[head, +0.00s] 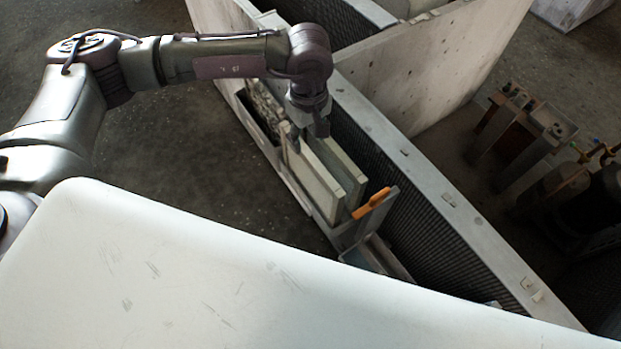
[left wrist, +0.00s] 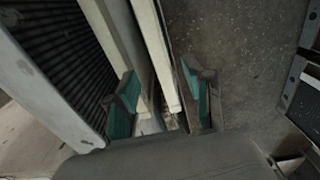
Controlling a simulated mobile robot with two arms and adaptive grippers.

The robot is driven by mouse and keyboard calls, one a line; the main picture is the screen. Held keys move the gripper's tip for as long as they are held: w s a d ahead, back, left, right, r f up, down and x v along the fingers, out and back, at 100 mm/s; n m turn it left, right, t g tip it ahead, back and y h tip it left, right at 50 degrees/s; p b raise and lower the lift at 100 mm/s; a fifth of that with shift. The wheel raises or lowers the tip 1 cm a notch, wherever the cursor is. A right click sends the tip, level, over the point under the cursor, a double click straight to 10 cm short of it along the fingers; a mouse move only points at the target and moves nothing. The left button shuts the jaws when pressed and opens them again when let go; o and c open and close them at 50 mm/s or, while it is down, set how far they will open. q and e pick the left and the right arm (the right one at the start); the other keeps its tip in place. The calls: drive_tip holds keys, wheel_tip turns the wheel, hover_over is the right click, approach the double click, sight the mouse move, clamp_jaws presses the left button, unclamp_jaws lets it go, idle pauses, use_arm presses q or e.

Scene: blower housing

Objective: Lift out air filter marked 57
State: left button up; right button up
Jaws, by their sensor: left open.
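Two cream, panel-shaped air filters stand upright side by side in the narrow housing slot, a nearer one (head: 312,185) and a farther one (head: 342,165). No marking 57 is readable on either. My left gripper (head: 305,128) points down over their upper ends. In the left wrist view its teal-padded fingers (left wrist: 160,82) are open and apart, with a cream filter edge (left wrist: 155,55) between them. A second pale panel (left wrist: 108,35) shows further left, partly behind the left finger. Whether the fingers touch a filter cannot be told. My right gripper is not in view.
An orange handle (head: 372,202) sits on a grey plate beside the filters. The housing's metal rim (head: 440,195) and dark ribbed wall (head: 385,185) run alongside. A white surface (head: 180,270) fills the foreground. Brown metal parts (head: 525,130) stand at right. Floor left of the housing is clear.

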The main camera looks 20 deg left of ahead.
sight(309, 156)
use_arm(q)
wheel_tip(309, 156, down, 7)
drive_tip(key=shift+d+r+p, duration=0.1)
drive_tip(key=shift+p, duration=0.5)
drive_tip(key=shift+s+d+f+p, duration=0.1)
drive_tip(key=shift+f+p, duration=0.25)
drive_tip(key=shift+f, duration=0.25)
wheel_tip(309, 156, down, 4)
drive_tip(key=shift+r+p, duration=0.15)
drive_tip(key=shift+p, duration=0.5)
drive_tip(key=shift+f, duration=0.4)
drive_tip(key=shift+c, duration=0.3)
clamp_jaws()
drive_tip(key=shift+r, duration=0.1)
